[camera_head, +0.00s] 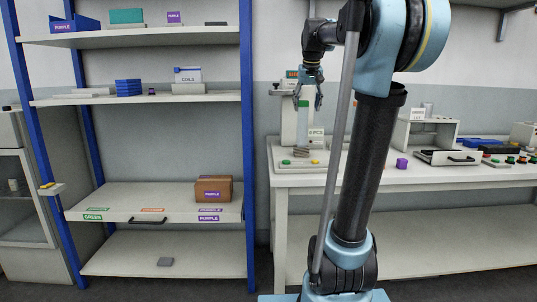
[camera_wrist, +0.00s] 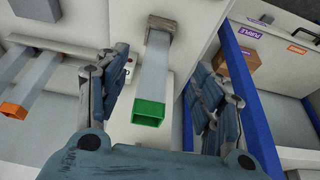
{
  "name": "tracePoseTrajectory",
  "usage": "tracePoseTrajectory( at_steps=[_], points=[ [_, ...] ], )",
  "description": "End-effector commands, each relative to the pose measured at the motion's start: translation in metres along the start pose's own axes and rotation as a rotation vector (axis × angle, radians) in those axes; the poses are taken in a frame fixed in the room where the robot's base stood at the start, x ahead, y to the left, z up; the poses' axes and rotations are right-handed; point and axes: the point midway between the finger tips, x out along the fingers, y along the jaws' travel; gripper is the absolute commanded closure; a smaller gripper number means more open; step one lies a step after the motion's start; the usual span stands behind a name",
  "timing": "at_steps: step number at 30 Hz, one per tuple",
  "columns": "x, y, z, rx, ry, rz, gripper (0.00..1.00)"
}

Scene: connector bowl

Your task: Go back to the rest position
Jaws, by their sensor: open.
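My gripper (camera_head: 309,101) hangs from my raised arm above the left end of the workbench, fingers pointing down. In the wrist view its two fingers (camera_wrist: 156,75) stand wide apart, with nothing clamped between them. A clear square tube with a green rim (camera_wrist: 148,113) shows in the gap between the fingers, touching neither in that view.
The workbench (camera_head: 420,180) holds a purple cube (camera_head: 401,163), an open tray (camera_head: 447,157) and a white stand. A blue-framed shelf (camera_head: 245,120) stands to the left with a brown box (camera_head: 213,189).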

Motion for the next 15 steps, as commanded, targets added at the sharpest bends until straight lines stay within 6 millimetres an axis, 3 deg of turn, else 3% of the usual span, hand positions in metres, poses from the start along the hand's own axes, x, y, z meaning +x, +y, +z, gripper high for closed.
tracePoseTrajectory(
  at_steps=[1, 15],
  points=[
    [0.006, 0.0, 0.022, -0.001, -0.008, 0.0, 0.39],
    [0.081, -0.001, 0.215, -0.011, -0.08, 0.0, 0.39]
  ],
)
